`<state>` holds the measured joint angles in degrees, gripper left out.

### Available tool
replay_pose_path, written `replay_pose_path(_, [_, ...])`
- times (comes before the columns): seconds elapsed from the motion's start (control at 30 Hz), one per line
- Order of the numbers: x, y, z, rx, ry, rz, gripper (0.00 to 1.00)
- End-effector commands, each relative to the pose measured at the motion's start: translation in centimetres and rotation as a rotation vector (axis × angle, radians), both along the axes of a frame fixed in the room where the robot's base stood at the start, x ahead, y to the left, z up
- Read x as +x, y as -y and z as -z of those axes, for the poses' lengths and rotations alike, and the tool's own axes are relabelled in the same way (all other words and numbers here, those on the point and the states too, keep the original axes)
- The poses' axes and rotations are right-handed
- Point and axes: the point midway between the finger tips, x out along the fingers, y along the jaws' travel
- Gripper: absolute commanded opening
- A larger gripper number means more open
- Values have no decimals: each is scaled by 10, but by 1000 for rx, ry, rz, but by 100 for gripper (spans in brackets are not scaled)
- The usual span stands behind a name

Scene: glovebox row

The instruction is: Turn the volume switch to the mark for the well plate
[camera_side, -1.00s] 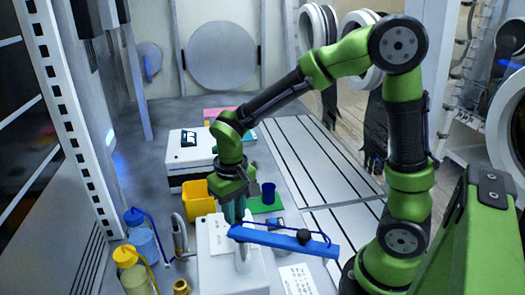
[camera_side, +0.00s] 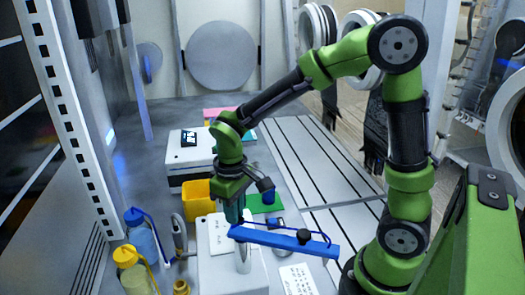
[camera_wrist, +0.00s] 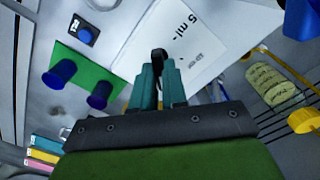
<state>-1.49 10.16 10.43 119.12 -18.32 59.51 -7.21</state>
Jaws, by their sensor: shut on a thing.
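My gripper (camera_wrist: 160,78) is over the white box (camera_wrist: 135,50), its teal fingers shut on a small black switch (camera_wrist: 159,56) on the box's top. Printed "5 ml" and a line stand just beyond the switch in the wrist view, with a small label to the right. In the side view my gripper (camera_side: 234,218) points down at the back of the white box (camera_side: 215,268); the switch is hidden there by the fingers. Where the switch points is hard to tell. I cannot make out a well plate.
A blue bar (camera_side: 285,240) with a black knob sticks out right, close to my fingers. A yellow bin (camera_side: 197,200), a blue-capped bottle (camera_side: 143,240) and a yellow-capped bottle (camera_side: 135,275) stand left. A green mat (camera_wrist: 75,62) carries blue cups. The slotted plate is clear.

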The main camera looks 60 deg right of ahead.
Motion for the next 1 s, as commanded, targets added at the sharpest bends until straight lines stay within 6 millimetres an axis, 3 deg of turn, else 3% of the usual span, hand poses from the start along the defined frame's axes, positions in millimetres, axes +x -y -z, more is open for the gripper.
replay_pose_path(0.4, [0, 0, -1, 0, 0, -169, 0])
replay_pose_path(0.87, [0, 0, -1, 0, 1, -182, 0])
replay_pose_path(0.9, [0, 0, -1, 0, 1, -182, 17])
replay_pose_path(1.0, [0, 0, -1, 0, 1, -182, 33])
